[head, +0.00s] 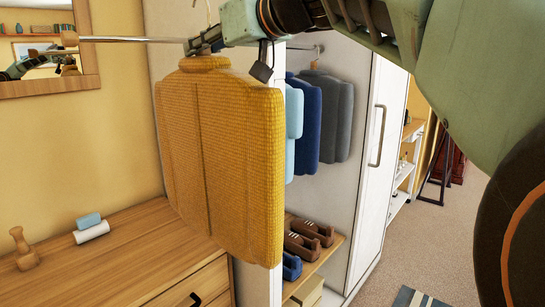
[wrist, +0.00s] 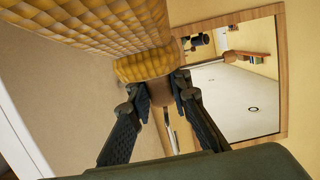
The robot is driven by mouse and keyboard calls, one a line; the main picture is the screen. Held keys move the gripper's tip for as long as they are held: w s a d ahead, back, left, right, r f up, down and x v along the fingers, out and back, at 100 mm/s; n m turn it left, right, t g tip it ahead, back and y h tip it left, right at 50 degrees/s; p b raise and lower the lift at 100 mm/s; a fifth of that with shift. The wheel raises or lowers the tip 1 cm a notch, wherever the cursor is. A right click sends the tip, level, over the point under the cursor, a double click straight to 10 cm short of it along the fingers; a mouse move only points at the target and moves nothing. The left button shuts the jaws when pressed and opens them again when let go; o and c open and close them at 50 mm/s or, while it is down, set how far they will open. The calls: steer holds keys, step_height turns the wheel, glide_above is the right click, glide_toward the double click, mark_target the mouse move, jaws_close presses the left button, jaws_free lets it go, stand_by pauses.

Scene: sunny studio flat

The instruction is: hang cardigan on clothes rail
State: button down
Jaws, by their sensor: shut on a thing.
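A mustard-yellow knitted cardigan (head: 220,150) hangs upright from a hanger with a thin hook (head: 209,12). My gripper (head: 205,43) is shut on the hanger just above the collar, at the left side of the open wardrobe. A metal rail (head: 135,40) with a round wooden end knob runs left from behind my gripper. The hook shows above the rail's height; I cannot tell whether it touches it. In the wrist view, my gripper's fingers (wrist: 162,88) close around the hanger's neck, with the cardigan (wrist: 145,66) beyond them.
The wardrobe (head: 376,160) holds blue and grey garments (head: 323,115), with brown shoes (head: 312,232) below. A wooden dresser (head: 110,258) with a roll and a wooden figure stands at left, under a mirror (head: 45,88). Open floor (head: 410,240) lies at right.

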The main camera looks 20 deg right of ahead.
steer(key=shift+w+a+r+p, duration=0.15)
steer(key=shift+w+r+p, duration=0.6)
steer(key=shift+r+p, duration=0.45)
steer(key=shift+w+a+r+p, duration=0.1)
steer(key=shift+w+r+p, duration=0.6)
steer(key=shift+r+p, duration=0.5)
steer(key=shift+w+a+r+p, duration=0.15)
steer(key=shift+w+r+p, duration=0.7)
steer(key=shift+r, duration=0.6)
steer(key=shift+s+f, duration=0.1)
steer(key=f+b, duration=0.1)
steer(key=s+f+b, duration=0.1)
steer(key=shift+s+d+f+b, duration=0.15)
steer(key=shift+s+f+b, duration=0.15)
steer(key=shift+f+b, duration=0.1)
steer(key=shift+s+f+b, duration=0.35)
steer(key=shift+s+b, duration=0.05)
steer(key=shift+s+r, duration=0.1)
steer(key=shift+r, duration=0.1)
